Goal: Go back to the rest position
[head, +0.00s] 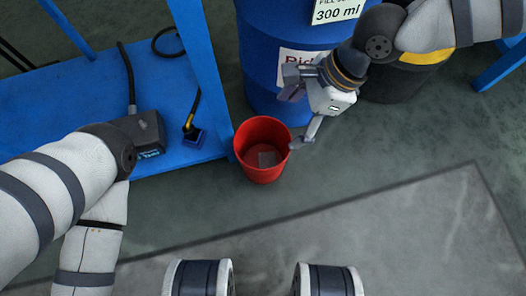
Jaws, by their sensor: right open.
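My right gripper (297,118) is open and empty. It hangs above and beside the right rim of a red bucket (251,168), in front of a blue drum. My right arm comes in from the top right. The bucket stands upright on the floor, and a small greyish square patch or object (267,159) shows at its bottom. My left arm comes in from the left edge, bent near the blue bench.
The blue drum (262,50) with white labels stands behind the bucket. A blue bench (60,110) with a black cable and a small blue-and-yellow item (192,132) is at the left. A dark drum (395,85) stands at the right. The floor at the right is clear.

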